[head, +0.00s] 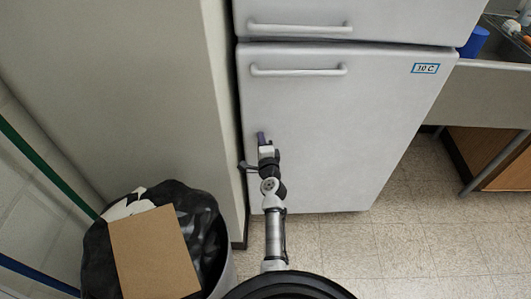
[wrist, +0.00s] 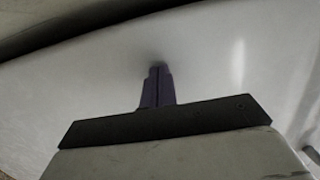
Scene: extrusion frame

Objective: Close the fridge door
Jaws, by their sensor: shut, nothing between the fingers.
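The white fridge has a large lower door (head: 340,130) with a horizontal handle (head: 298,71) and a "10 C" label at its upper right. The lower door looks flush with the fridge front in the head view; I cannot tell whether a small gap is left. The upper door (head: 400,15) has its own handle (head: 299,28). My gripper (head: 262,138) is shut and empty in front of the lower door's left part. In the wrist view the purple fingertips (wrist: 158,72) are together, at or very near the white door surface (wrist: 215,60); contact is hard to tell.
A bin (head: 215,250) lined with a black bag, with cardboard (head: 155,252) on top, stands at the lower left. A wall (head: 120,90) adjoins the fridge's left side. A sink counter (head: 490,95) is at the right. The tiled floor (head: 420,240) at lower right is clear.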

